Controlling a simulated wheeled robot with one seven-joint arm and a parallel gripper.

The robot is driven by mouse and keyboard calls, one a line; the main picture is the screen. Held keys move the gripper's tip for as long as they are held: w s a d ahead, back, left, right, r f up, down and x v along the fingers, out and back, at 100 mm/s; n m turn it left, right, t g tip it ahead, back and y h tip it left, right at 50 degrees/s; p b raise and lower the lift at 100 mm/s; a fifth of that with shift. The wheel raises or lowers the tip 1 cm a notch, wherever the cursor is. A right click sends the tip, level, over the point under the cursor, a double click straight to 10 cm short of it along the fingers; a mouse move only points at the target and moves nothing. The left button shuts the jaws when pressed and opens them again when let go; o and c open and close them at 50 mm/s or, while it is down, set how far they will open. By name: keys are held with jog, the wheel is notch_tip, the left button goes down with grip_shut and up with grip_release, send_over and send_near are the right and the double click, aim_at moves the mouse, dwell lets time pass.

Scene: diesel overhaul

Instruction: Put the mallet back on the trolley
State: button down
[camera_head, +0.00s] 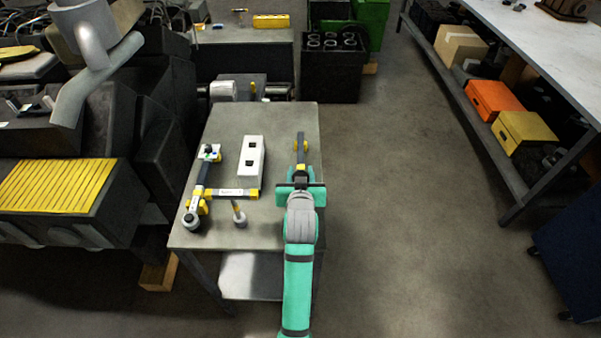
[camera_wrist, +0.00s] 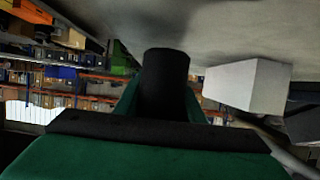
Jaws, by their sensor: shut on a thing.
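The trolley (camera_head: 284,118) stands in the middle of the head view, with a grey top. My gripper (camera_head: 301,178) is over its right side and is shut on a dark tool with yellow parts, the mallet (camera_head: 300,142), which points away from me. In the wrist view a thick black cylinder (camera_wrist: 165,85), part of the held mallet, stands up between the fingers. My gripper hides part of it. I cannot tell whether the mallet touches the trolley top.
On the trolley's left lie a white block (camera_head: 251,156) with two dark marks, a yellow-and-white bar (camera_head: 232,193), a jointed black-and-yellow tool (camera_head: 202,178) and a small upright tool (camera_head: 238,213). An engine-like machine (camera_head: 70,195) stands left; a workbench (camera_head: 535,45) is right, with clear floor between.

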jog(key=shift+f, duration=1.05)
jog(key=c, duration=1.1)
grip_release()
jog(key=shift+f, duration=0.1)
jog(key=v, duration=1)
jog(key=shift+s+r, duration=0.25)
jog(key=shift+s, duration=0.05)
